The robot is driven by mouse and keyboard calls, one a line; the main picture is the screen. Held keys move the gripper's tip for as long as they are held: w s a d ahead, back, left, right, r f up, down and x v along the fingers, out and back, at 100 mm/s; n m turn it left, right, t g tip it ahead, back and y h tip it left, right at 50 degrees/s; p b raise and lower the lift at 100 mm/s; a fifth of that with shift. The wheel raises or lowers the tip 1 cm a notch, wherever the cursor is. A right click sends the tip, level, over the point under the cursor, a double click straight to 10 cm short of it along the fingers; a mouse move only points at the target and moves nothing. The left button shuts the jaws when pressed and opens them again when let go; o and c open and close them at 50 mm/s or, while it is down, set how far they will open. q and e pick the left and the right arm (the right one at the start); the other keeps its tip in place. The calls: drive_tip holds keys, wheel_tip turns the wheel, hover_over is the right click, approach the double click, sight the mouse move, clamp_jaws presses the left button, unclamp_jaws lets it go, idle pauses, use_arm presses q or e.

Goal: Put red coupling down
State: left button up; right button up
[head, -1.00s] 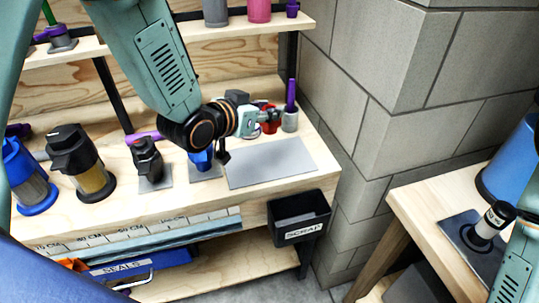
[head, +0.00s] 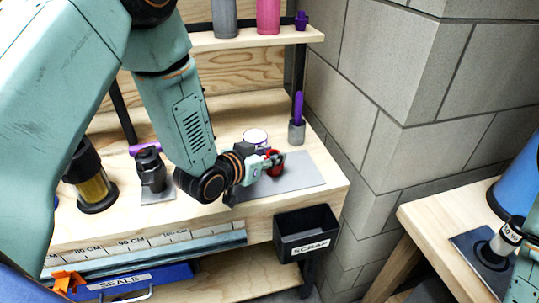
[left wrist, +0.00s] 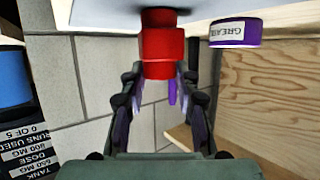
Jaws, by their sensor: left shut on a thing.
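The red coupling (head: 276,164) is held in the fingers of my left gripper (head: 270,161), over the grey mat (head: 303,178) on the workbench. In the left wrist view the red coupling (left wrist: 162,54) sits between the tips of the left gripper (left wrist: 161,72), with the grey mat (left wrist: 112,13) just beyond it. I cannot tell whether the coupling touches the mat. My right gripper is not in view.
A white and purple grease tin (head: 255,137) stands behind the gripper. A grey cup (head: 297,132) with a purple tool stands at the back right. A black fitting (head: 151,170) is to the left. A scrap bin (head: 306,236) hangs at the front edge. The mat's right part is clear.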

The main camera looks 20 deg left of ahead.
use_arm(q)
drive_tip(key=shift+d+f, duration=0.1)
drive_tip(key=shift+d, duration=0.15)
drive_tip(key=o, duration=0.7)
drive_tip(key=shift+d, duration=0.15)
drive_tip(key=shift+o, duration=2.1)
drive_tip(key=shift+a+f, duration=0.15)
drive_tip(key=shift+a, duration=0.2)
drive_tip(key=shift+d, duration=0.25)
drive_tip(key=shift+r, duration=0.25)
drive_tip(key=shift+s+a+r, duration=0.1)
drive_tip(key=shift+s+r, duration=0.05)
drive_tip(key=p+v, duration=0.2)
drive_tip(key=v, duration=0.9)
drive_tip(key=shift+s+p, duration=0.3)
drive_tip(key=shift+a, duration=0.1)
